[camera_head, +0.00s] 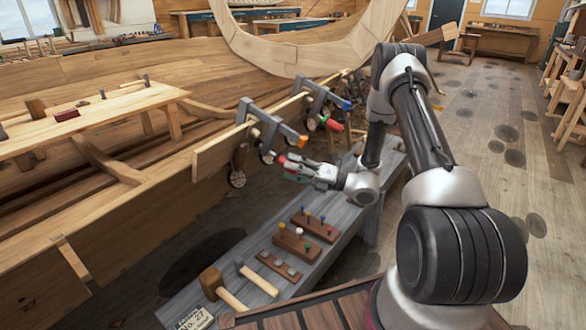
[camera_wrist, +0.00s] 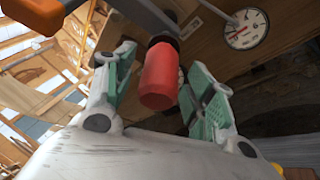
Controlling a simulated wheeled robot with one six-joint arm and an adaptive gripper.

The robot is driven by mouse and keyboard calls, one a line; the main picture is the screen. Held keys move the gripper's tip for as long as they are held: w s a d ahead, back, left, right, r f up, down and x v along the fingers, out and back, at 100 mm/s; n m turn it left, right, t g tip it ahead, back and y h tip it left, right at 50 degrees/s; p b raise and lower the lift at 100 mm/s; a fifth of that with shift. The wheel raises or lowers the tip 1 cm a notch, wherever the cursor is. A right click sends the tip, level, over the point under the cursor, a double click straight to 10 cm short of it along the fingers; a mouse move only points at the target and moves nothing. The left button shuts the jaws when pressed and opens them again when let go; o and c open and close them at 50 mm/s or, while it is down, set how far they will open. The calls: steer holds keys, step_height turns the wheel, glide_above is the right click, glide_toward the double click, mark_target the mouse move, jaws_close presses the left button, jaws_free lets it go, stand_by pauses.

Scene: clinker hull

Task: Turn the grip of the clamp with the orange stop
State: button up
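The clamp (camera_head: 268,122) with the orange stop (camera_head: 303,141) is fixed on the upright plank. Its orange stop also shows at the upper left of the wrist view (camera_wrist: 36,12). Its red grip (camera_wrist: 160,78) hangs from a dark collar in the middle of the wrist view; a bit of the grip shows in the head view (camera_head: 282,159). My gripper (camera_head: 293,168) is open at this grip. In the wrist view its green-padded fingers (camera_wrist: 160,68) stand on either side of the grip, with visible gaps.
A second clamp (camera_head: 318,92) with a blue stop (camera_head: 347,105) and a red grip (camera_head: 334,125) sits to the right on the plank (camera_head: 212,153). A round dial (camera_wrist: 246,28) is behind the grip. Below, a grey bench (camera_head: 235,258) carries mallets (camera_head: 212,282) and peg blocks (camera_head: 297,244).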

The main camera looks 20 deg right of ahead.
steer(key=v, duration=1.2)
steer(key=shift+w, duration=0.1)
steer(key=shift+c, duration=0.4)
stand_by(0.5)
